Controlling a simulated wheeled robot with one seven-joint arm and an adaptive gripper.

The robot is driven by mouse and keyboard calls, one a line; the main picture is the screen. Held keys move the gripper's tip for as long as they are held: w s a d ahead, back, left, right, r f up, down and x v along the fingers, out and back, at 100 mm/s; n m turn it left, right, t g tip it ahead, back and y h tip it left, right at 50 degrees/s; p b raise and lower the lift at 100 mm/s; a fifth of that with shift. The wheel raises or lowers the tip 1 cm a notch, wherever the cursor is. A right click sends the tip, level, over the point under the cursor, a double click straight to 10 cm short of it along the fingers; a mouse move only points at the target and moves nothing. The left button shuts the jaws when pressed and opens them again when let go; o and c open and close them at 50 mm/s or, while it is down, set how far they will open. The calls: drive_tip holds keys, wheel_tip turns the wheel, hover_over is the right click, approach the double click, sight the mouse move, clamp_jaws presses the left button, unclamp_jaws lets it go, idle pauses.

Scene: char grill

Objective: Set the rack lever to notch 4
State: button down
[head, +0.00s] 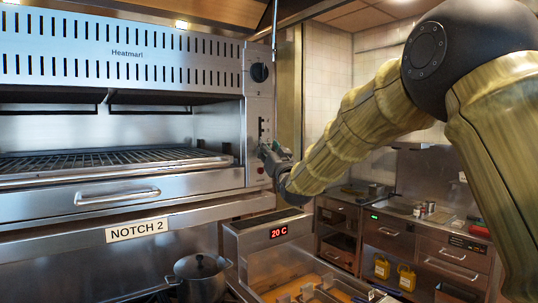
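The char grill (120,52), marked Heatmarl, fills the left of the head view, with its slatted rack (110,160) inside. A plate on the shelf edge below reads NOTCH 2 (137,230). The grill's right side panel carries a black knob (259,72) and, lower down, a dark vertical slot with marks (261,128). My gripper (268,152) is at this panel, just below the slot, coming in from the right. The rack lever cannot be made out; my gripper may cover it. The fingers are too small and dark to tell whether they are open or shut.
A drawer front with a bar handle (117,197) is under the rack. Below stand a lidded pot (198,277) and a steel unit with a 20 C display (279,232).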

wheel_tip(320, 180, up, 10)
drive_tip(key=shift+d+f+b, duration=0.1)
drive_tip(key=shift+b, duration=0.5)
drive_tip(key=c, duration=1.1)
unclamp_jaws()
drive_tip(key=shift+o, duration=0.6)
drive_tip(key=shift+s, duration=0.1)
drive_tip(key=shift+f, duration=0.2)
drive_tip(key=v, duration=1.1)
drive_tip(key=shift+s+d+f, duration=0.2)
drive_tip(key=shift+s, duration=0.1)
